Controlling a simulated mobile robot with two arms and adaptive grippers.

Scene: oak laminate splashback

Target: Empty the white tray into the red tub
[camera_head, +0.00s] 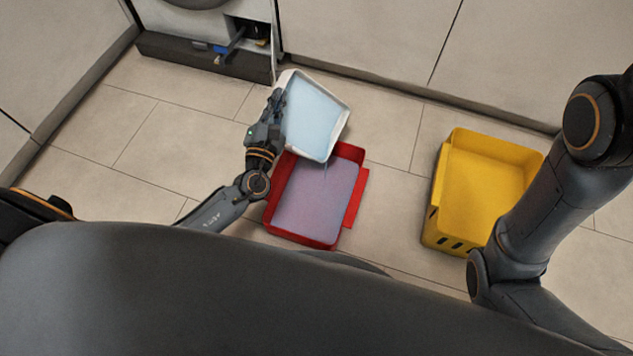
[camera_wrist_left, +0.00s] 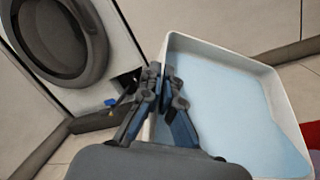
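The white tray (camera_head: 340,109) is tilted above the far part of the red tub (camera_head: 356,200), its lower corner over the tub. Pale blue liquid (camera_head: 312,115) covers much of the tray's inside. A thin streak runs down from that corner toward the tub, whose floor shows a flat purplish layer (camera_head: 313,195). My left gripper (camera_head: 277,104) is shut on the tray's left rim. In the left wrist view its fingers (camera_wrist_left: 164,78) pinch the rim of the tray (camera_wrist_left: 225,52), and a bit of the red tub (camera_wrist_left: 312,135) shows at the right edge. My right gripper is out of view.
A yellow crate (camera_head: 440,195) stands on the tiled floor to the right, partly behind my right arm. A white appliance with a round door (camera_wrist_left: 60,35) and an open lower compartment (camera_head: 250,32) stands at the back left. Pale cabinet fronts line the back. Floor left of the tub is clear.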

